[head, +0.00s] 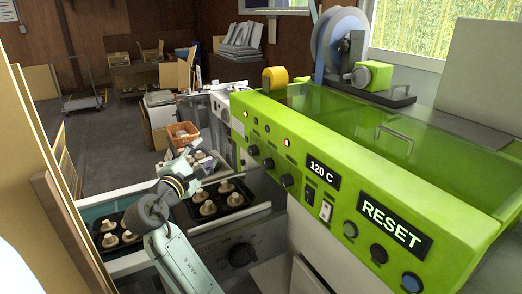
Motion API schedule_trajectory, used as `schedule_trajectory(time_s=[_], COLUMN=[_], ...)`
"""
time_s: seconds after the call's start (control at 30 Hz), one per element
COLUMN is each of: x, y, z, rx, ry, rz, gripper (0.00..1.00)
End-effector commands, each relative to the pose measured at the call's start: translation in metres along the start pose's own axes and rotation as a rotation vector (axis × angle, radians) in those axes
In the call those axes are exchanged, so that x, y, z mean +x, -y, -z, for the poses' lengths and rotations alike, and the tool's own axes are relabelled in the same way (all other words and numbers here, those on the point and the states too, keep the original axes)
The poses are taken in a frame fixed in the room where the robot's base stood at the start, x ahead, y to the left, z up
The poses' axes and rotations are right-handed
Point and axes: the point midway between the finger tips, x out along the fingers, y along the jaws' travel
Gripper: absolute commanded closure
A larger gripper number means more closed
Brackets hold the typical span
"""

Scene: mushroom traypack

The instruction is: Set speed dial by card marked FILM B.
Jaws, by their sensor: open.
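A large black dial (241,255) sits on the grey front panel below the mushroom trays. Several smaller dark knobs sit on the green machine (345,150), such as one knob (287,181) left of the "120 C" display (322,171). I cannot tell which is the speed dial. No card reading FILM B is legible. My gripper (192,152) is open, above and behind the mushroom trays, to the left of the green machine and apart from its knobs. My arm rises from the bottom and covers part of the trays.
Black trays of mushrooms (235,207) stand on the conveyor left of the machine. An orange basket (183,131) is behind my gripper. A RESET label (391,226), a switch and buttons are on the machine's right front. A film roll (335,40) stands on top.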

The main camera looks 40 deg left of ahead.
Motion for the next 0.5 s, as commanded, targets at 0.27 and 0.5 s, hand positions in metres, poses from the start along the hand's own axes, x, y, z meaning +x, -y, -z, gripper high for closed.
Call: schedule_trajectory(time_s=[0.27,0.5], x=[-0.022,-0.024], y=[0.063,0.076], z=[-0.045,-0.061], rx=[-0.754,-0.86], ry=[0.358,0.412], rz=[0.508,0.609], gripper=[0.53,0.53])
